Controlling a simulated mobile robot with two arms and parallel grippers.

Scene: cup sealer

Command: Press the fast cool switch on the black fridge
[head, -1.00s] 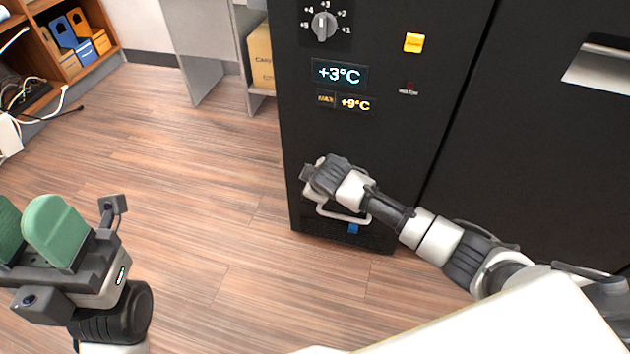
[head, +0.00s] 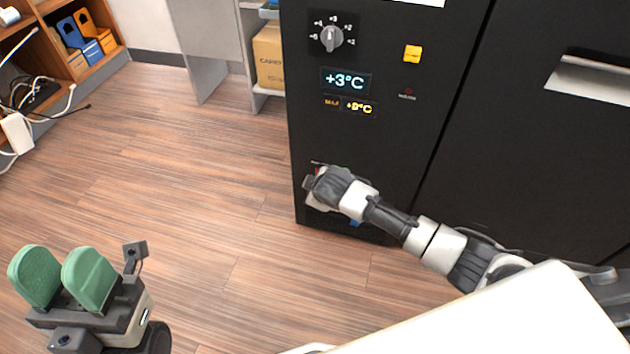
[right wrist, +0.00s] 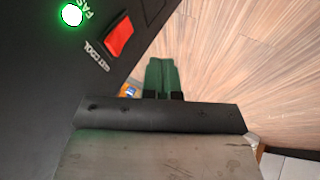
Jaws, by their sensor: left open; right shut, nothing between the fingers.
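The black fridge (head: 450,120) stands in front of me. In the right wrist view, a red rocker switch (right wrist: 119,37) sits on its dark front (right wrist: 40,90), between partly cut-off letters and the words "COOL". A bright green light (right wrist: 71,15) glows beside it. My right gripper (right wrist: 160,80) is shut and empty, its green fingertips to the right of and below the switch, apart from it in the picture. In the head view, my right wrist (head: 335,187) covers the lower front and hides most of the switch area. My left gripper (head: 64,272) is open and empty over the floor.
Higher on the fridge are a dial (head: 331,38), a yellow switch (head: 412,54) and a display (head: 346,81) reading +3°C. A cardboard box (head: 268,55) stands on a shelf to the left. The wooden floor (head: 190,170) between is clear.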

